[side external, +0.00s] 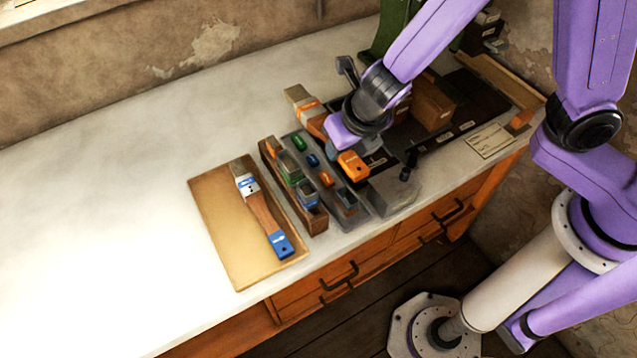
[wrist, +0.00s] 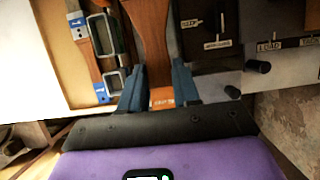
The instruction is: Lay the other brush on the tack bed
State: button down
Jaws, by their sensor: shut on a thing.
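A brush with a wooden handle, a white-and-blue band and a blue tip (side external: 262,213) lies on the tan tack bed (side external: 220,225). It also shows at the left of the wrist view (wrist: 87,48). The other brush, with an orange band and orange handle end (side external: 353,166), is to the right, beyond the racks' near ends. My gripper (side external: 335,148) is shut on this orange brush; in the wrist view its blue-grey fingers (wrist: 158,85) flank the handle (wrist: 150,35). The wrist partly hides the brush in the side view. Whether it touches what is below is unclear.
A wooden rack (side external: 307,212) and a grey tray (side external: 345,203) with several coloured pieces stand between the tack bed and my gripper. A brown box (side external: 432,103) and dark labelled panels are at the right. The white bench top (side external: 110,190) is clear at left.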

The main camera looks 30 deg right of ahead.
jog(key=w+d, duration=0.1)
jog(key=d, duration=0.9)
jog(key=w+d, duration=0.1)
jog(key=d, duration=0.8)
jog(key=w+d+r, duration=0.1)
jog(key=d, duration=0.9)
jog(key=shift+d+r, duration=0.1)
jog(key=shift+d, duration=0.25)
jog(key=shift+s+d, duration=0.15)
jog(key=shift+d, duration=0.4)
jog(key=shift+f, duration=0.7)
jog(key=shift+a+f, duration=0.1)
jog(key=shift+f, duration=0.05)
